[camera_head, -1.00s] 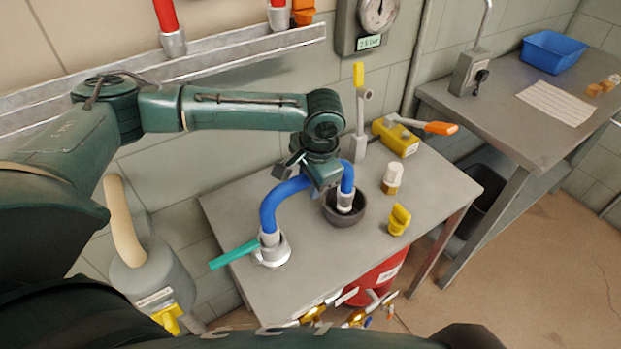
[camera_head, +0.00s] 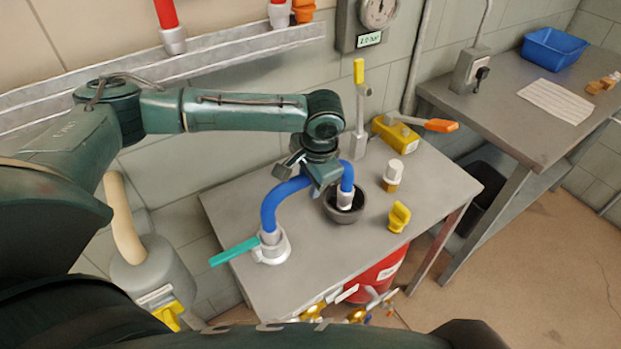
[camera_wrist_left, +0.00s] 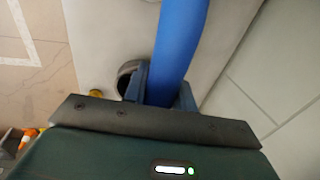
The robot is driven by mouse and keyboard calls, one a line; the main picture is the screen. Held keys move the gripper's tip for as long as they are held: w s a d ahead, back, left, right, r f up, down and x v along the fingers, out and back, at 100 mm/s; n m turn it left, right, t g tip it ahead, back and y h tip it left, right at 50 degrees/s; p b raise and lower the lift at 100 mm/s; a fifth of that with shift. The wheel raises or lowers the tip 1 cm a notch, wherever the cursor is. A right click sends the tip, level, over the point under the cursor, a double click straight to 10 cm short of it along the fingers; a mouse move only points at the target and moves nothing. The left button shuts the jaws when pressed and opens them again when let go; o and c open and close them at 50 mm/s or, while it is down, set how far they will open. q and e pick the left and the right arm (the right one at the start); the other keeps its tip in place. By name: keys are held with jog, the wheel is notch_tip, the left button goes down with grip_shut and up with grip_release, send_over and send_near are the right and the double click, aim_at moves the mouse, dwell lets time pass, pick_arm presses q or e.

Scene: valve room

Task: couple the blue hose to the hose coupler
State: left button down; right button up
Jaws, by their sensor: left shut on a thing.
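The blue hose (camera_head: 270,208) arches over the grey table. Its left end runs down into a grey fitting on a round base with a teal lever (camera_head: 271,249), which looks like the hose coupler. Its right end has a pale grey end piece (camera_head: 345,200) that points down at the dark round bowl (camera_head: 332,212); whether it touches the bowl is unclear. My left gripper (camera_head: 320,180) is shut on the blue hose near that right end. In the left wrist view the hose (camera_wrist_left: 180,40) passes between the gripper's fingers (camera_wrist_left: 165,95). My right gripper is not visible.
A white-capped bottle (camera_head: 393,176), a yellow knob-like piece (camera_head: 399,216) and a yellow block with an orange handle (camera_head: 397,137) stand on the table's right half. A yellow-tipped upright lever (camera_head: 359,105) stands behind. The table's front middle (camera_head: 335,255) is clear.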

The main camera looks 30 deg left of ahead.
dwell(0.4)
pick_arm(q)
jog(key=c, duration=0.7)
grip_release()
jog(key=shift+o, duration=0.2)
jog(key=shift+r, duration=0.1)
jog(key=shift+r, duration=3.4)
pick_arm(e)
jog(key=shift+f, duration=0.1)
pick_arm(q)
jog(key=shift+r, duration=0.15)
notch_tip(320, 180, up, 13)
jog(key=s+d, duration=0.1)
jog(key=d, duration=0.1)
jog(key=shift+s+d+b, duration=0.15)
jog(key=shift+s+b, duration=0.05)
jog(key=shift+b, duration=0.1)
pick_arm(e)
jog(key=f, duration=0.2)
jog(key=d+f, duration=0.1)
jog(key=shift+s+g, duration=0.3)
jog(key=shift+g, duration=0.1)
